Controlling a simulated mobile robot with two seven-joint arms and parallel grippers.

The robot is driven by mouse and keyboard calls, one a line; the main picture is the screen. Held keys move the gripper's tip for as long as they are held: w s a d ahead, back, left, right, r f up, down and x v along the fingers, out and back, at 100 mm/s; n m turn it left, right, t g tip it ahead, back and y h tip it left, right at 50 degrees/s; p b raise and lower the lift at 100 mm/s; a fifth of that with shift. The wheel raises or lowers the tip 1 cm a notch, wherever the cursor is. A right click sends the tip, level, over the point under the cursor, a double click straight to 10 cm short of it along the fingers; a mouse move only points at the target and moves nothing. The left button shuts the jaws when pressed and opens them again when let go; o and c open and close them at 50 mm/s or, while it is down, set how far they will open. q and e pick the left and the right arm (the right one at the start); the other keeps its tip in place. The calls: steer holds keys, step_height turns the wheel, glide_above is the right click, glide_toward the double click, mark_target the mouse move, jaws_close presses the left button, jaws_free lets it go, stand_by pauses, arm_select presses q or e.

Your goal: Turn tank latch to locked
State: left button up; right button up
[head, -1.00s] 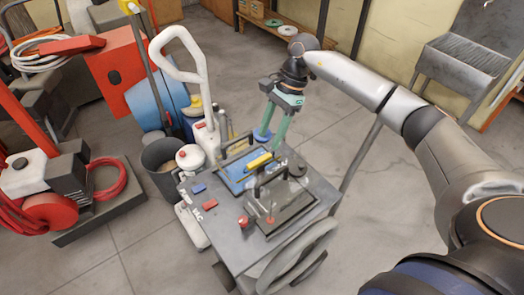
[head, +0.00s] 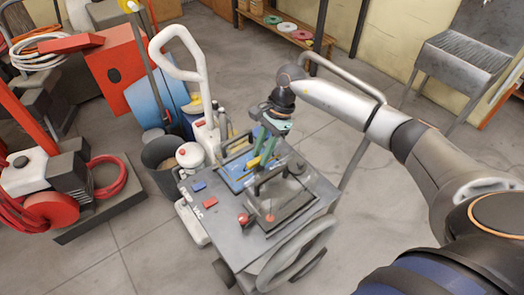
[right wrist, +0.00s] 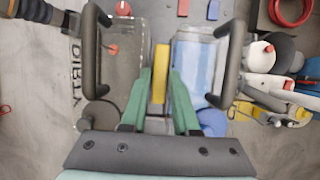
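The tank latch is a yellow bar (right wrist: 160,75) between the blue tank (right wrist: 194,67) and the clear tank (right wrist: 125,55). In the head view part of the yellow bar (head: 253,163) shows on top of the grey cart. My right gripper (right wrist: 160,82) points down over the latch, with one green finger on each side of the bar. The fingers look open, with narrow gaps beside the bar; I cannot tell if either touches it. In the head view the right gripper (head: 259,168) hides part of the latch. My left gripper is not in view.
Dark handles stand up over both tanks, one at the left (right wrist: 92,55) and one at the right (right wrist: 232,62). The cart (head: 240,240) has red and blue pads on its top. A white-handled machine (head: 203,95) and a grey bin (head: 160,165) stand close behind it.

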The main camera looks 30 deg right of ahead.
jaws_close()
steer(key=shift+m, duration=0.4)
steer(key=m+t, duration=0.1)
steer(key=m, duration=0.2)
steer(key=shift+s, duration=0.2)
steer(key=m+t, duration=0.1)
steer(key=m, duration=0.1)
steer(key=m+t, duration=0.1)
steer(key=m, duration=0.2)
steer(key=shift+s+a+h, duration=0.1)
steer(key=shift+s+h, duration=0.1)
steer(key=shift+h, duration=0.2)
steer(key=m+h+b, duration=0.1)
steer(key=m, duration=0.2)
steer(key=m+t+h+b, duration=0.1)
steer(key=m, duration=0.2)
steer(key=m+t+h+b, duration=0.1)
steer(key=m, duration=0.2)
steer(key=shift+s+a, duration=0.15)
steer(key=shift+a, duration=0.15)
steer(key=shift+b, duration=0.3)
